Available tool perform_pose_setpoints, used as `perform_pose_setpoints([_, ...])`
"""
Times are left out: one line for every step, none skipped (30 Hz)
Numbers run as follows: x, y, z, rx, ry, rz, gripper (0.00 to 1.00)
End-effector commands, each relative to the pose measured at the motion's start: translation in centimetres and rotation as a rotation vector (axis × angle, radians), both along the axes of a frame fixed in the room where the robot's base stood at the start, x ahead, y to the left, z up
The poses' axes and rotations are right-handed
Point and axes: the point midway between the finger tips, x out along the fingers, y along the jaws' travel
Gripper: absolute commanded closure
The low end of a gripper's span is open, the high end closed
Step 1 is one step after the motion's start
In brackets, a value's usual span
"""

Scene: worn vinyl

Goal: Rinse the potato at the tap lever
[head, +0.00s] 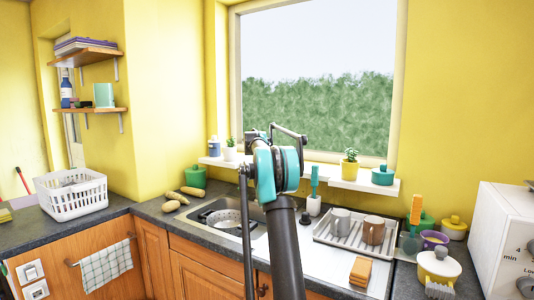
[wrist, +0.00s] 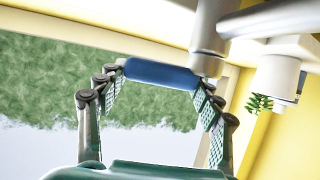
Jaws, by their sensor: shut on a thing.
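My gripper (wrist: 160,78) is shut on a blue rounded bar, which I take to be the tap lever (wrist: 160,74); the fingers lie at its two ends. In the wrist view, which is upside down, the bar meets a pale metal column (wrist: 208,28), apparently the tap. In the head view my gripper (head: 288,131) is in front of the window, and my arm hides the tap. Whether one lies in the sink cannot be seen.
A grey colander (head: 230,218) sits in the sink. Right of it, a drainer tray (head: 326,236) holds two mugs (head: 373,230). Potted plants stand on the window sill (head: 323,178). A white basket (head: 72,195) is at the left; a white microwave (head: 505,240) is at the right.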

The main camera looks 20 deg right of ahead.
Motion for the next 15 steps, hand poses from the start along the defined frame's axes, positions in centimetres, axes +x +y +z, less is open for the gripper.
perform_pose_setpoints([0.01, 0.04, -0.04, 0.001, 0.001, 0.000, 0.86])
perform_pose_setpoints([0.01, 0.04, -0.04, 0.001, 0.001, 0.000, 0.33])
perform_pose_setpoints([0.01, 0.04, -0.04, 0.001, 0.001, 0.000, 0.28])
perform_pose_setpoints([0.01, 0.03, -0.04, 0.001, 0.001, 0.000, 0.24])
perform_pose_setpoints([0.01, 0.03, -0.03, 0.001, 0.001, 0.000, 0.21])
perform_pose_setpoints([0.01, 0.03, -0.03, 0.000, 0.001, -0.001, 0.16])
perform_pose_setpoints([0.00, 0.02, -0.03, 0.000, 0.001, -0.001, 0.12])
perform_pose_setpoints([0.01, 0.02, -0.02, 0.001, 0.000, -0.001, 0.12])
perform_pose_setpoints([0.01, 0.02, -0.02, 0.001, 0.000, -0.001, 0.12])
perform_pose_setpoints([0.00, 0.01, -0.02, 0.000, 0.000, -0.001, 0.12])
perform_pose_setpoints([0.00, 0.01, -0.02, 0.000, 0.000, -0.001, 0.12])
perform_pose_setpoints([0.00, 0.01, -0.02, 0.000, 0.000, -0.001, 0.12])
perform_pose_setpoints([-0.01, 0.00, -0.02, 0.000, 0.000, -0.001, 0.12])
perform_pose_setpoints([0.00, 0.00, -0.01, 0.000, 0.000, -0.001, 0.12])
perform_pose_setpoints([-0.01, 0.01, -0.01, 0.000, 0.000, -0.001, 0.12])
